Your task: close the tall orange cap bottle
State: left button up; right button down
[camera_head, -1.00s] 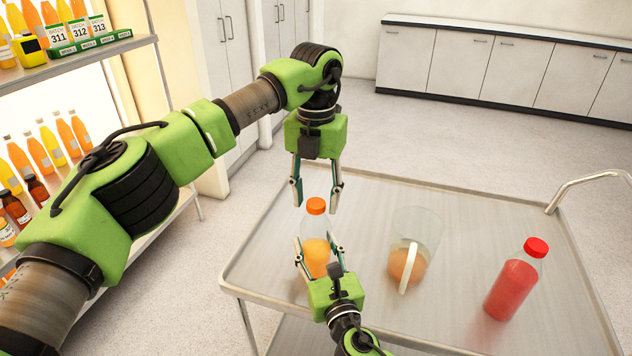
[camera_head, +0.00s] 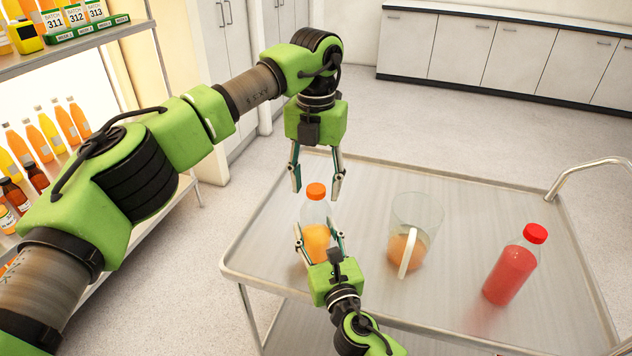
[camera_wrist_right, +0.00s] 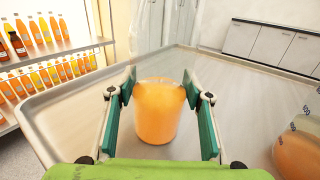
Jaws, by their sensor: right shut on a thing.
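The tall bottle (camera_head: 316,238) with orange juice stands upright on the cart near its left side. Its orange cap (camera_head: 316,190) sits at the top of the neck; whether it is fully tight I cannot tell. My right gripper (camera_head: 317,234) is shut on the bottle's body from the front, and the right wrist view shows the juice-filled body (camera_wrist_right: 157,112) between its two fingers. My left gripper (camera_head: 316,194) points down from above, open, with its fingertips on either side of the cap in the picture. A gap shows between fingers and cap.
A clear jug (camera_head: 412,212) with some orange juice stands right of the bottle. A red-capped bottle (camera_head: 512,272) of red juice stands farther right on the cart (camera_head: 465,205). A shelf (camera_head: 75,58) with several juice bottles is at the left. The cart's back area is clear.

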pick_arm(q)
jog(key=shift+r, duration=0.1)
notch_tip(320, 180, up, 12)
dwell(0.6)
pick_arm(e)
jog(key=c, duration=1)
grip_release()
jog(key=shift+s, duration=0.15)
jog(key=v, duration=1.1)
jog(key=shift+s+d, duration=0.15)
jog(key=shift+s, duration=0.2)
